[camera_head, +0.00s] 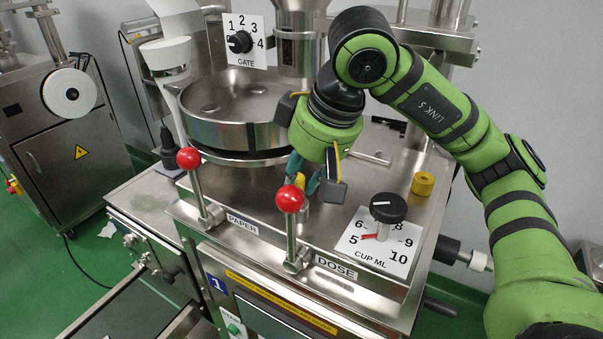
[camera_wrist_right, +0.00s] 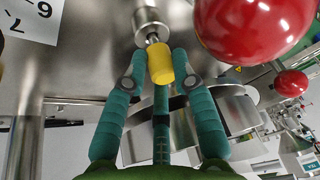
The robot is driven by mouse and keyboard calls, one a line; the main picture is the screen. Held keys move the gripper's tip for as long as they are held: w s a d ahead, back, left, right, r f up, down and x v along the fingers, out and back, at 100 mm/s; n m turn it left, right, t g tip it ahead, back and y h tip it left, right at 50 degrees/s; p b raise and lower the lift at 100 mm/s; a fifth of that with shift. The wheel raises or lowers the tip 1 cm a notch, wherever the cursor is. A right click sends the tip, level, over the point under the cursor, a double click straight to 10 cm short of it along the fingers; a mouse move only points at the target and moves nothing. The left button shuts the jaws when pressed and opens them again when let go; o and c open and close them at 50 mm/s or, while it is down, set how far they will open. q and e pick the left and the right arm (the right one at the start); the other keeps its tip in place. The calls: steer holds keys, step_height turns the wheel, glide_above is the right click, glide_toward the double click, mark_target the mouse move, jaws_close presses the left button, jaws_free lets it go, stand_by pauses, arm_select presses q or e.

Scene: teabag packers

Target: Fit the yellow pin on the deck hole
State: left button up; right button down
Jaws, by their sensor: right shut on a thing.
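My right gripper (camera_head: 304,192) is low over the steel deck (camera_head: 250,185), behind the red-balled DOSE lever (camera_head: 291,200). In the right wrist view its teal fingers (camera_wrist_right: 158,78) are closed around the yellow pin (camera_wrist_right: 160,63). A thin steel shank runs from the yellow part toward a steel cylinder (camera_wrist_right: 150,22). I cannot tell whether the shank is in a hole or whether the cylinder belongs to the pin. In the head view the lever and fingers hide most of the pin. Another yellow cylindrical piece (camera_head: 423,183) stands at the deck's right. My left gripper is not in view.
The DOSE ball (camera_wrist_right: 255,25) is large and close beside the fingers in the wrist view. The PAPER lever (camera_head: 189,160) stands to the left. The CUP ML dial (camera_head: 388,208) is to the right, and a round steel pan (camera_head: 230,115) is behind.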

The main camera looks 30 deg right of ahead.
steer(key=shift+f+b, duration=0.9)
steer(key=shift+f, duration=0.1)
steer(key=c, duration=0.9)
jaws_free()
steer(key=shift+r, duration=0.15)
steer(key=v, duration=1.2)
